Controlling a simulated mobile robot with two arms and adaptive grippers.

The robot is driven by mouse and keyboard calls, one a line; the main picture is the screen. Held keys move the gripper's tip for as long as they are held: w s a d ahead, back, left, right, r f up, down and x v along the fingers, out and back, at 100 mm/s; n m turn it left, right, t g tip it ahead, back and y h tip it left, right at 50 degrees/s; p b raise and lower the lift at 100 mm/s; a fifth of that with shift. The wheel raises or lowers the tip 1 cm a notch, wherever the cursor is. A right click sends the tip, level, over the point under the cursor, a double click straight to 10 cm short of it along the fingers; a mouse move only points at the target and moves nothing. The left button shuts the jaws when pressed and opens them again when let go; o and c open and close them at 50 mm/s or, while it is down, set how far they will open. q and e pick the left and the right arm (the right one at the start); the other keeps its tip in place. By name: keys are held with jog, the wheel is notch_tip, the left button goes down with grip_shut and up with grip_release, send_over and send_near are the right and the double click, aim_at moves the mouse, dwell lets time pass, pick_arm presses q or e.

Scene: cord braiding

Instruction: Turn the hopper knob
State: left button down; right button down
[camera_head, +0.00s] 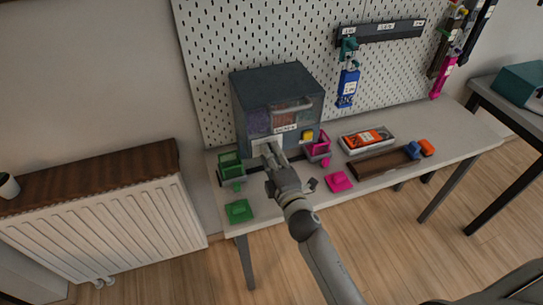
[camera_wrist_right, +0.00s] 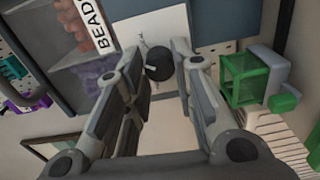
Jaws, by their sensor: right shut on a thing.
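The hopper (camera_head: 255,97) is a dark grey box standing on the table against the pegboard, with coloured beads behind its front window. Its knob (camera_wrist_right: 158,65) is dark and round, mounted by a white plate, and sits between my right fingertips in the right wrist view. My right gripper (camera_head: 268,150) reaches the lower front of the hopper and is shut on the knob; it also shows in the right wrist view (camera_wrist_right: 162,72). In the head view the gripper hides the knob. My left gripper is in neither view.
A green bin (camera_head: 231,164) is left of my gripper and a pink bin (camera_head: 319,146) right of it. A green block (camera_head: 239,211) and a pink block (camera_head: 339,181) lie in front. A tray (camera_head: 367,139) stands farther right. A radiator (camera_head: 110,225) is left of the table.

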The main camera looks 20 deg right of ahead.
jog(key=m, duration=0.4)
jog(key=shift+m, duration=0.3)
dwell(0.3)
jog(key=c, duration=1.2)
grip_release()
jog(key=shift+s, duration=0.1)
jog(key=s, duration=1.2)
jog(key=shift+d, duration=0.25)
jog(key=shift+w, duration=0.1)
